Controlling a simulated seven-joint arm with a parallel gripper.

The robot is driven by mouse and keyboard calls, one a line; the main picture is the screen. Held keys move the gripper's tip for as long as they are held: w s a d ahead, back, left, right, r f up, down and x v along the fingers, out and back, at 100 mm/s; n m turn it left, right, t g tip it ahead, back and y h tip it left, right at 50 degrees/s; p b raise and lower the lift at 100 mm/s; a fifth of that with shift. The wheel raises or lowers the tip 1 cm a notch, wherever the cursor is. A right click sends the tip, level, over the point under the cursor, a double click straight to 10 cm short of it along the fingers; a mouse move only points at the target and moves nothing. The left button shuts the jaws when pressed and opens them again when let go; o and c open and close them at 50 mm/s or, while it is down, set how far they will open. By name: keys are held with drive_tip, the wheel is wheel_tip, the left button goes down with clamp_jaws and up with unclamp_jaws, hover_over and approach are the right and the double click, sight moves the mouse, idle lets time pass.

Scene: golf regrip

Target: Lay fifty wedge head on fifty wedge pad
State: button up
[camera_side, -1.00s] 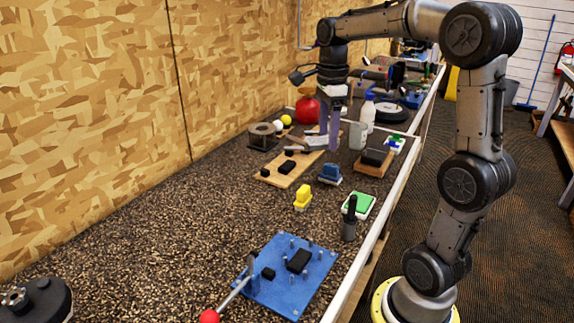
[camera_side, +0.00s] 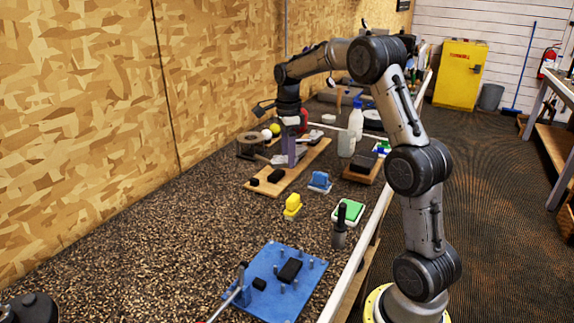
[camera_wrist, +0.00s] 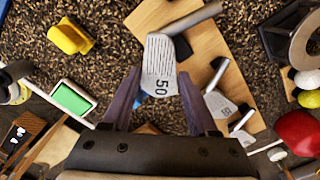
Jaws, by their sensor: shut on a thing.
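My gripper (camera_side: 291,160) is shut on the fifty wedge head. The wrist view shows the grey head (camera_wrist: 163,68), marked 50, between the purple fingers, its short shaft stub pointing up and right. The gripper is over the wooden board (camera_side: 304,160), which also shows in the wrist view (camera_wrist: 207,42). In the wrist view, a dark pad (camera_wrist: 183,48) is partly hidden beside the head. I cannot tell which pad is the fifty's, nor whether the head touches one.
Two more wedge heads (camera_wrist: 220,104) (camera_wrist: 241,137) lie to the right in the wrist view. A blue pegged plate (camera_side: 270,288) is nearer. Bench left of the board is clear.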

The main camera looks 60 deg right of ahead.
drive_tip(key=shift+w+d+f, duration=0.1)
drive_tip(key=shift+w+f, duration=0.05)
drive_tip(key=shift+f, duration=0.8)
drive_tip(key=shift+w+d+f, duration=0.1)
drive_tip(key=shift+f, duration=0.8)
drive_tip(key=shift+f, duration=0.1)
drive_tip(key=o, duration=1.4)
drive_tip(key=shift+f, duration=0.1)
drive_tip(key=shift+c, duration=0.2)
